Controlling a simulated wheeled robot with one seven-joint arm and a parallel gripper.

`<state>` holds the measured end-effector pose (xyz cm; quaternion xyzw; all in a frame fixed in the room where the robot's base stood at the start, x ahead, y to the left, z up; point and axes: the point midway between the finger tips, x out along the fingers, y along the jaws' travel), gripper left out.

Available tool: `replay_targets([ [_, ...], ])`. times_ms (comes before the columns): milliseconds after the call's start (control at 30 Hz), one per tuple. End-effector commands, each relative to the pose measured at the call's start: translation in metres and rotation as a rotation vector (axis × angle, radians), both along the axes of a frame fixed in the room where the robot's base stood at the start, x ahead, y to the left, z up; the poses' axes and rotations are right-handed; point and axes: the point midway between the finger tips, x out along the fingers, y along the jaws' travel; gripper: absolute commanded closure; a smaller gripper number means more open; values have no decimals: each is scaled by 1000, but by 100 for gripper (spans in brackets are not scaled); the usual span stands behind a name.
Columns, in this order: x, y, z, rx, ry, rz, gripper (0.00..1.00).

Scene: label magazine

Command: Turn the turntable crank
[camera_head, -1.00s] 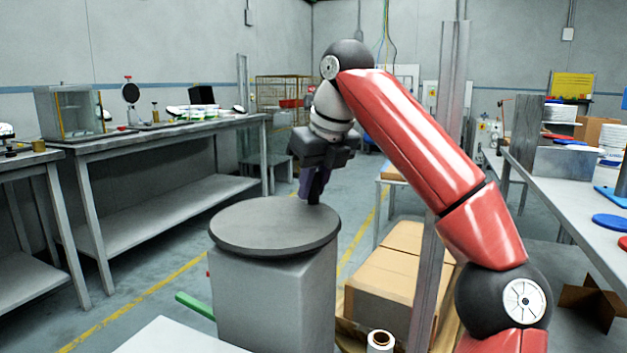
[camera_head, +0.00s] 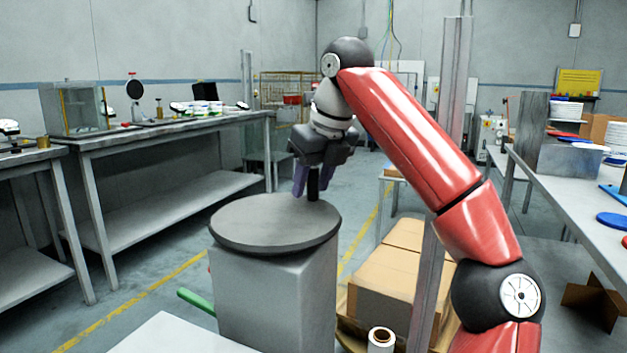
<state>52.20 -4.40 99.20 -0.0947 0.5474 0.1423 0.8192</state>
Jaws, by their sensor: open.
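The turntable (camera_head: 265,222) is a dark grey round disc on a square grey pedestal (camera_head: 270,300), in the middle of the view. A short black upright peg (camera_head: 313,184), which looks like the crank handle, stands at the disc's far right edge. My gripper (camera_head: 312,188) points down over that edge, with its purple fingers apart. The peg shows between or just behind the fingers; I cannot tell whether they touch it. The gripper's lower right side is partly hidden.
A green bar (camera_head: 195,301) sticks out left of the pedestal. A grey upright post (camera_head: 440,190) and cardboard boxes (camera_head: 392,275) stand to the right. Benches line the left (camera_head: 160,135) and right (camera_head: 560,190). A pale surface (camera_head: 175,338) lies in front.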

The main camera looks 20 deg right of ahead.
Motion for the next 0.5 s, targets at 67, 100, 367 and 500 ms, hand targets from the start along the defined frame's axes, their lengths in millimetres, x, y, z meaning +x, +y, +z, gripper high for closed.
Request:
replay_targets([
  [67, 0, 0, 1, 0, 0, 1, 59],
  [100, -1, 0, 2, 0, -1, 1, 59],
  [367, -16, -8, 9, -1, -1, -5, 59],
  [500, -36, -14, 8, -2, -1, -5, 59],
])
